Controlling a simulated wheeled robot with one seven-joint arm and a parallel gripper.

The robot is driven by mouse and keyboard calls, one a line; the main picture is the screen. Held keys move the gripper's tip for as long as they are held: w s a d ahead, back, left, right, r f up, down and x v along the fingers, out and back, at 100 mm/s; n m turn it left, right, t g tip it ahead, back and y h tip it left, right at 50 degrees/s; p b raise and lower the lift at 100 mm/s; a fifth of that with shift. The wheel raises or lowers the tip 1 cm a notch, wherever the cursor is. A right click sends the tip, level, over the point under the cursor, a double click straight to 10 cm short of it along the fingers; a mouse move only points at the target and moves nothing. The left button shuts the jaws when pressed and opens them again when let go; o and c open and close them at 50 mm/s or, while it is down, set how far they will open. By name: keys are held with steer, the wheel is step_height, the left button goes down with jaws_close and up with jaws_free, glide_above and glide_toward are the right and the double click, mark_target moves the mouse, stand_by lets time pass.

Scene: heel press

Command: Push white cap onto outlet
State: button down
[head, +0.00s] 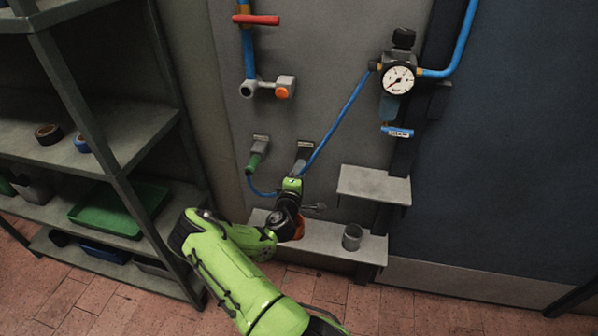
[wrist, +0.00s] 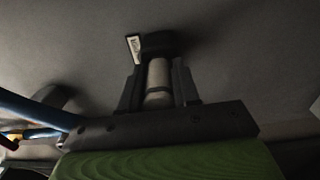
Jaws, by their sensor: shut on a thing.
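The white cap (wrist: 158,78) is a pale cylinder with a darker ring near its lower end in the wrist view. My gripper (wrist: 158,88) is shut on it, with one dark finger on each side. The outlet (wrist: 158,42) is a dark fitting on the grey wall with a small white label beside it. The cap's far end is at the outlet's mouth; I cannot tell how far it is seated. In the head view my gripper (head: 299,167) is up at the right-hand wall outlet (head: 305,146), and the cap is too small to make out clearly.
A second outlet (head: 259,146) to the left holds a green connector (head: 254,163) with a blue hose. A pressure gauge (head: 398,79) hangs upper right. A small ledge (head: 374,184) juts out to the right; a grey cup (head: 352,237) stands on the lower ledge. Shelving (head: 120,150) fills the left.

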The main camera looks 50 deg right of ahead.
steer(key=b+v, duration=0.2)
steer(key=v, duration=0.4)
steer(key=shift+b, duration=0.3)
stand_by(0.8)
steer(key=w+a+r+p, duration=0.3)
steer(key=w+r+p, duration=0.1)
steer(key=r+p, duration=0.3)
steer(key=w+a+r+p, duration=0.3)
steer(key=w+r+p, duration=0.1)
steer(key=r+p, duration=0.3)
steer(key=w+a+r+p, duration=0.3)
steer(key=r+p, duration=0.4)
steer(key=r, duration=0.3)
steer(key=shift+w, duration=0.65)
stand_by(1.2)
steer(key=shift+x, duration=2.55)
steer(key=shift+a+b, duration=0.1)
steer(key=shift+b, duration=0.25)
